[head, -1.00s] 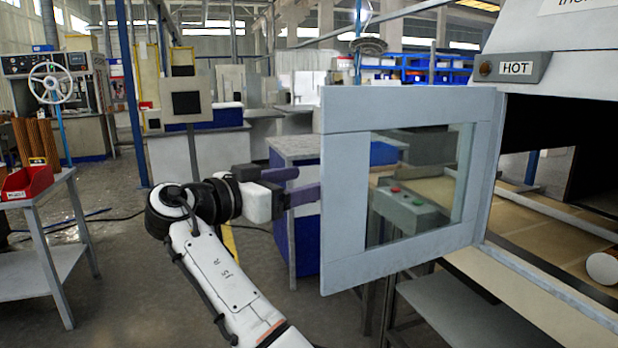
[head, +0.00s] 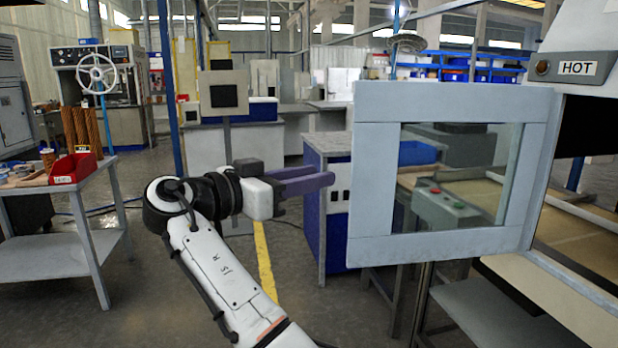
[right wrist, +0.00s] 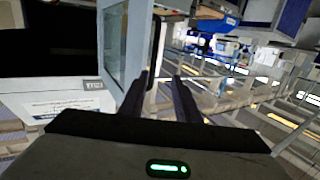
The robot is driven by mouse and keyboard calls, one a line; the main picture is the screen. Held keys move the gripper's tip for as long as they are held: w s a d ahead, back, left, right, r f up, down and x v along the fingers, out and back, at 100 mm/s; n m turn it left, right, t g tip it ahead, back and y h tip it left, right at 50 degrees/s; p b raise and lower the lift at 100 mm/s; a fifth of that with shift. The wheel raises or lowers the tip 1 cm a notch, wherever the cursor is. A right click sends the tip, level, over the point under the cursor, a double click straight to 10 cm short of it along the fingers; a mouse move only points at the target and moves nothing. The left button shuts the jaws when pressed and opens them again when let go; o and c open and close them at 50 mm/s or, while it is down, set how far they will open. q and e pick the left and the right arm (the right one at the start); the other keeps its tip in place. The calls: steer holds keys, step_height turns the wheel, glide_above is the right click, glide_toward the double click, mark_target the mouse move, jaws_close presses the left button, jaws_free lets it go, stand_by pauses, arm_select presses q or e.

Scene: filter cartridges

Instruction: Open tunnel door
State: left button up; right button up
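The tunnel door (head: 375,180) is a pale grey frame with a glass window. It stands swung out from the dark tunnel opening (head: 592,125), beside the HOT label (head: 577,68). My right gripper (head: 332,180) is left of the door's free edge, with a small visible gap between them. Its purple-grey fingers are empty. In the right wrist view the two dark fingers (right wrist: 162,76) are apart, and the door (right wrist: 112,50) shows edge-on at the left. My left gripper is not in view.
A conveyor bed (head: 590,235) runs from the tunnel at the right. A blue-and-grey cabinet (head: 310,215) stands behind my right gripper. A side table (head: 75,255) with a red bin (head: 73,167) is at the left. Floor between table and arm is clear.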

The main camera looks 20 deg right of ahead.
stand_by(0.3)
step_height(320, 180, up, 10)
steer(key=shift+p, duration=0.3)
stand_by(0.4)
